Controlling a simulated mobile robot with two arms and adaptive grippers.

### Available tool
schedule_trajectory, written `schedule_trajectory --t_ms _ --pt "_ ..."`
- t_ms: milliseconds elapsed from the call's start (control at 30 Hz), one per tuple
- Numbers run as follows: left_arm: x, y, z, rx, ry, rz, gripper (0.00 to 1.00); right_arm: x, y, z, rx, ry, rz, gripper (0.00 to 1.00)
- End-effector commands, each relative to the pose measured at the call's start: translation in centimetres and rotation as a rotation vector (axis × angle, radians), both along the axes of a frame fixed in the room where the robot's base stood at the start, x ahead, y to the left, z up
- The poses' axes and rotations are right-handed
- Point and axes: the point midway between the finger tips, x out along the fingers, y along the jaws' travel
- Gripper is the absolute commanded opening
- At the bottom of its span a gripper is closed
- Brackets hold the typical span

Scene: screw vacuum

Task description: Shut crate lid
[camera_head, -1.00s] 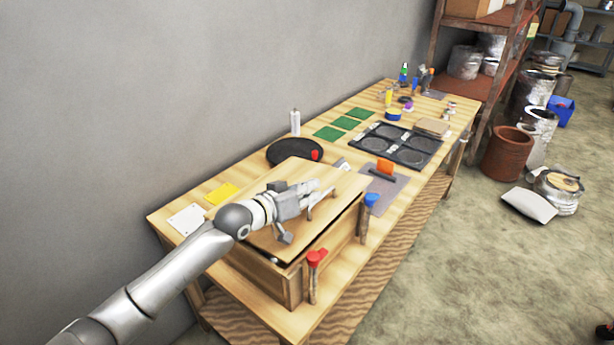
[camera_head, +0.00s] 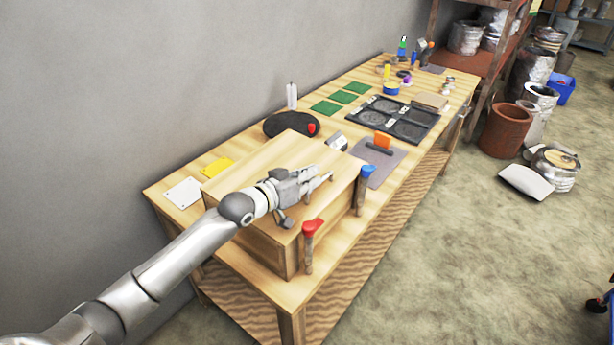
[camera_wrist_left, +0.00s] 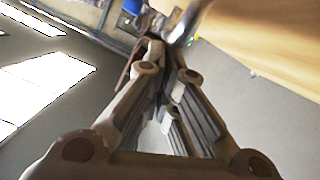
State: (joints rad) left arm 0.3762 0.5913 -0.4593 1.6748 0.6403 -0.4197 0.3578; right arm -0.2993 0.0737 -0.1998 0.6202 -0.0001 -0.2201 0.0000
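The wooden crate (camera_head: 262,249) stands on the near end of the workbench. Its wooden lid (camera_head: 268,165) lies down over the top, with no clear gap along the front edge. My left gripper (camera_head: 322,179) is low over the right part of the lid, by the lid's handle, which it largely hides. In the left wrist view its fingers (camera_wrist_left: 163,60) are close together and look shut, with a blurred metal bar (camera_wrist_left: 188,22) near their tips. A grip on the bar is not clear. My right gripper is out of view.
A red-topped clamp (camera_head: 310,236) and a blue-topped clamp (camera_head: 366,180) stand at the crate's front side. A black round pan (camera_head: 282,122) is behind the crate. Yellow (camera_head: 218,166) and white (camera_head: 183,193) cards lie at left. A grey wall (camera_head: 120,90) backs the bench.

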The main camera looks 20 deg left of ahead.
Motion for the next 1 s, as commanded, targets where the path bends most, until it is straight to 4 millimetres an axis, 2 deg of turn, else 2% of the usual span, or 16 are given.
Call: schedule_trajectory --t_ms 33,167,400,467,800,1000 --pt "-0.2 -0.2 -0.6 0.003 0.018 -0.003 0.00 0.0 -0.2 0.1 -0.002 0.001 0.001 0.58" --pt "-0.1 -0.2 0.5 0.002 0.016 -0.003 0.00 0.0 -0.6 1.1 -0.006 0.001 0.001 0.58" --pt "0.6 -0.2 4.7 0.000 0.003 0.002 0.00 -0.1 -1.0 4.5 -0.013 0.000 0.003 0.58" --pt "-0.6 0.4 3.7 0.003 0.005 0.001 0.00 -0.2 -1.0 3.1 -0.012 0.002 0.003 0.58" --pt "-6.1 2.7 5.4 0.002 0.000 0.003 0.00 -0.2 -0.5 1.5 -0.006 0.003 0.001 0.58" --pt "-7.9 3.5 6.1 0.000 0.001 0.003 0.00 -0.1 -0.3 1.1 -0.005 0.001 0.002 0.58"
